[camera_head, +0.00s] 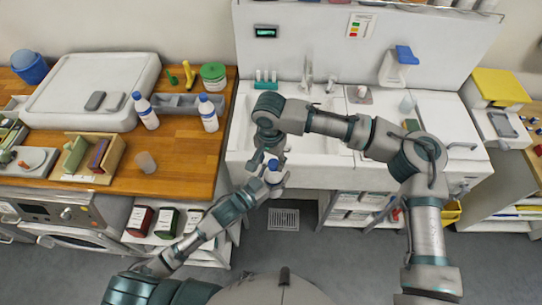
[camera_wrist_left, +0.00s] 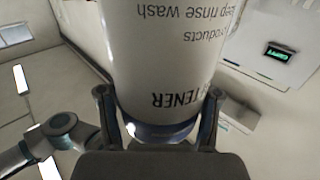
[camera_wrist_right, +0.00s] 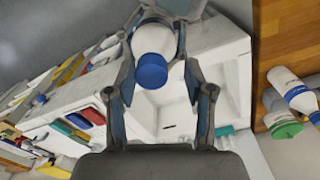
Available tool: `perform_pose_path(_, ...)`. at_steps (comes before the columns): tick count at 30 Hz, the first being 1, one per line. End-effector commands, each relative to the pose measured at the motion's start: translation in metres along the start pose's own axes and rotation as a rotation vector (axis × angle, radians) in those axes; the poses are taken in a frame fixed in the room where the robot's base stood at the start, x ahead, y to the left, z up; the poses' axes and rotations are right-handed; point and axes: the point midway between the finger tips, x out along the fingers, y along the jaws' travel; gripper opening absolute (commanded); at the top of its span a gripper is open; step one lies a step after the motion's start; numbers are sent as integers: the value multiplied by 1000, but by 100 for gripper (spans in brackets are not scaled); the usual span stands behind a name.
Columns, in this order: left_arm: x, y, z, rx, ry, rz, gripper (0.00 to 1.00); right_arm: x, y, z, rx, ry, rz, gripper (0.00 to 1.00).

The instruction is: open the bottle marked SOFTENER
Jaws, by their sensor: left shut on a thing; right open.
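A white bottle with a blue cap (camera_head: 273,165) is held over the floor in front of the sink. In the left wrist view its label (camera_wrist_left: 180,60) is upside down and partly cut off, with "TENER" readable. My left gripper (camera_wrist_left: 158,95) is shut around the bottle's body; it also shows in the head view (camera_head: 270,181). My right gripper (camera_head: 268,150) is open just above the bottle, pointing down at it. In the right wrist view the blue cap (camera_wrist_right: 152,71) lies between its spread fingers, with no clear contact visible.
Two similar blue-capped bottles stand on the wooden counter, one by the white lid (camera_head: 145,110) and one further right (camera_head: 208,113). The white sink (camera_head: 238,130) is close behind my grippers. A drain grate (camera_head: 284,219) lies in the clear floor.

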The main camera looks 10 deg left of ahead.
Motion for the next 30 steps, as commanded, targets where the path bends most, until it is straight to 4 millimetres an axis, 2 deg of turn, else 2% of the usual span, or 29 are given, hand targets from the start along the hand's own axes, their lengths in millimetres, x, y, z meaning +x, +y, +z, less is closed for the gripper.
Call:
perform_pose_path(2,0,0,-1,1,2,0,0,0,0,0,0,0,0,50)
perform_pose_path(8,1,1,-1,1,3,2,0,-1,0,0,-1,-1,-4,0)
perform_pose_path(14,1,4,-2,2,6,6,0,-1,-1,0,-7,0,-8,0)
perform_pose_path(17,1,5,-3,2,8,8,0,-1,-2,1,-80,-2,-11,0)
perform_pose_path(20,1,5,-3,2,9,9,0,-1,-2,1,-271,-6,-14,0)
perform_pose_path(30,1,5,-4,2,10,9,0,-1,-1,1,-1191,-15,-20,0)
